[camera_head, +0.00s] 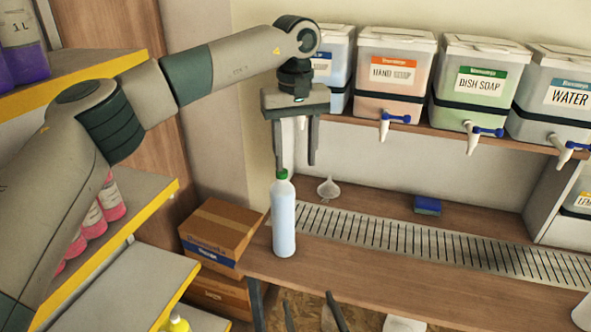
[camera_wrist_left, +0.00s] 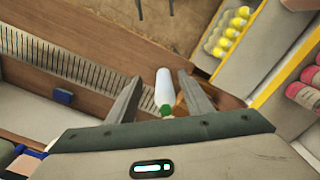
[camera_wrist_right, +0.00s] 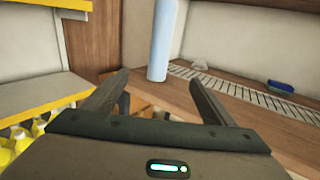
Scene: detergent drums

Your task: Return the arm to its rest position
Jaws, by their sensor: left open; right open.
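A pale blue bottle with a green cap (camera_head: 283,222) stands upright on the wooden counter (camera_head: 400,280), near its left end. My left gripper (camera_head: 295,163) is open above the bottle, its fingertips pointing down. In the left wrist view the bottle (camera_wrist_left: 164,88) shows between the two open fingers (camera_wrist_left: 158,88), which look clear of it. My right gripper (camera_head: 291,294) is open and low at the counter's front edge. In the right wrist view, the bottle (camera_wrist_right: 159,42) stands beyond its open, empty fingers (camera_wrist_right: 152,82), with its top out of frame.
Several labelled dispensers with taps, including dish soap (camera_head: 479,85), stand on a shelf above the counter. A white funnel (camera_head: 328,188), a blue sponge (camera_head: 428,205) and a drain grate (camera_head: 420,245) lie behind the bottle. Cardboard boxes (camera_head: 222,232) and yellow-edged shelves (camera_head: 135,222) are at the left.

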